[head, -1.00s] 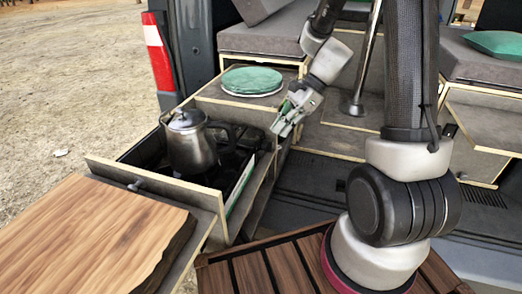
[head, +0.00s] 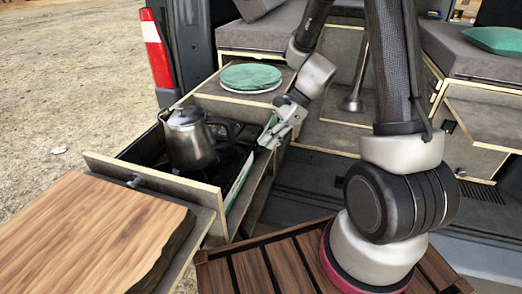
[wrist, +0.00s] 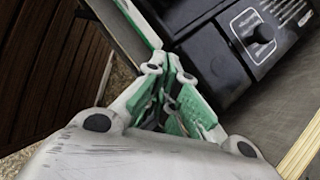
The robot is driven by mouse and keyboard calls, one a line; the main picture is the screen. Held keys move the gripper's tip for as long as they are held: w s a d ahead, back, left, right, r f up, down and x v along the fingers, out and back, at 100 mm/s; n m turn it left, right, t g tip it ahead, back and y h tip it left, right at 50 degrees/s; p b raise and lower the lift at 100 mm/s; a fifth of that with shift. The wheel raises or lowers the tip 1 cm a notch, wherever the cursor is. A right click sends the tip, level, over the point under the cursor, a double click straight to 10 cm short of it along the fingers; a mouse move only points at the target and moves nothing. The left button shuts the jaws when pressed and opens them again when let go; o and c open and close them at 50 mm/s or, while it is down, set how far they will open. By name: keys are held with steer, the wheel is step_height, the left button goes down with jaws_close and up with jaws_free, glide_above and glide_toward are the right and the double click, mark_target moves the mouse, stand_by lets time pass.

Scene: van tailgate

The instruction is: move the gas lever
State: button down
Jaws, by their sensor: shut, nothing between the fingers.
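In the wrist view a black knob (wrist: 263,35), which looks like the gas lever, sits on a black stove panel (wrist: 205,55) with white markings around it. In the head view I cannot make the lever out; the drawer wall and my gripper are in front of that area. My gripper (wrist: 172,66) is shut and empty, its green-padded fingers together, to the left of and below the knob in the wrist view, apart from it. In the head view my gripper (head: 268,141) is at the right edge of the pulled-out stove drawer (head: 155,182).
A metal kettle (head: 189,145) stands on the stove in the drawer, left of my gripper. Green plates (head: 250,77) lie on the box behind. A wooden board (head: 85,235) is at the front left. The van floor (head: 310,178) right of the drawer is clear.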

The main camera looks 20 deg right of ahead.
steer(key=shift+a+f, duration=0.25)
steer(key=shift+f, duration=0.05)
steer(key=d, duration=0.3)
steer(key=shift+f, duration=0.35)
stand_by(0.5)
steer(key=v, duration=1.2)
steer(key=shift+w, duration=0.1)
